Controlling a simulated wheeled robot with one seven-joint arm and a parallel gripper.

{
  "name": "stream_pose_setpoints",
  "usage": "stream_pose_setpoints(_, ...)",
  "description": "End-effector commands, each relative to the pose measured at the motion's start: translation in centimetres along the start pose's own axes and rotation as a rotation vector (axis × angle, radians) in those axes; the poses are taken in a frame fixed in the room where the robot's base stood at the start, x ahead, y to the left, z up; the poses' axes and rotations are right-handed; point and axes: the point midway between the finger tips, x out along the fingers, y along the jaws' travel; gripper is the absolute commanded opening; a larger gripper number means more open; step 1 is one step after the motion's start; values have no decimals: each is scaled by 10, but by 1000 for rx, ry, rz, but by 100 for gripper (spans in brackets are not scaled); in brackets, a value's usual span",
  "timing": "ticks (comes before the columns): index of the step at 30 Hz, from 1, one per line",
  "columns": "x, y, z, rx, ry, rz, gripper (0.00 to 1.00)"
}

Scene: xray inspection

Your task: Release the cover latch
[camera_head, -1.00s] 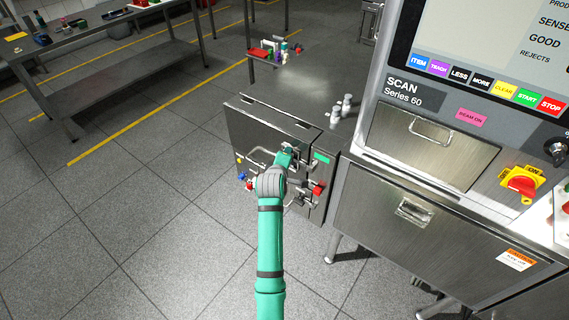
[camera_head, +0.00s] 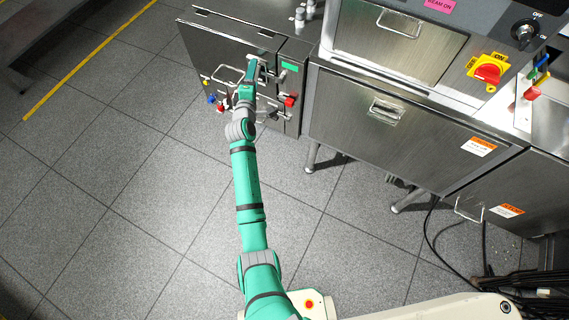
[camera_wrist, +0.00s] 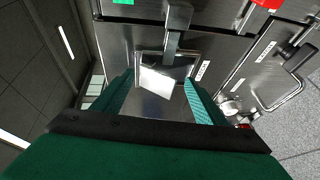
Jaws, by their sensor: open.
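The steel cabinet (camera_head: 225,45) has a front panel with handles and several fittings. My gripper (camera_head: 257,68) is at the upper right part of this panel, below the cabinet's top edge. In the wrist view, a metal latch (camera_wrist: 178,42) with a wide rectangular end lies ahead, between the two green fingers of my gripper (camera_wrist: 157,84). The fingers are apart, one on each side of the latch end. I cannot tell whether either finger touches it. In the head view my gripper hides most of the latch.
The scanner cabinet (camera_head: 375,125) stands close on the right. The tiled floor (camera_head: 150,200) at left is clear.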

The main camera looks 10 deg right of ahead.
Motion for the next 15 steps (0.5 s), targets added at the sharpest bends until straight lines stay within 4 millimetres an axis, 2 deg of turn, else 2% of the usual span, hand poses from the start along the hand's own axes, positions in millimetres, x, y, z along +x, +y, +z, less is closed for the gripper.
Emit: stream_pose_setpoints(15, 3, -6, 1, -49, 0, 119, 66)
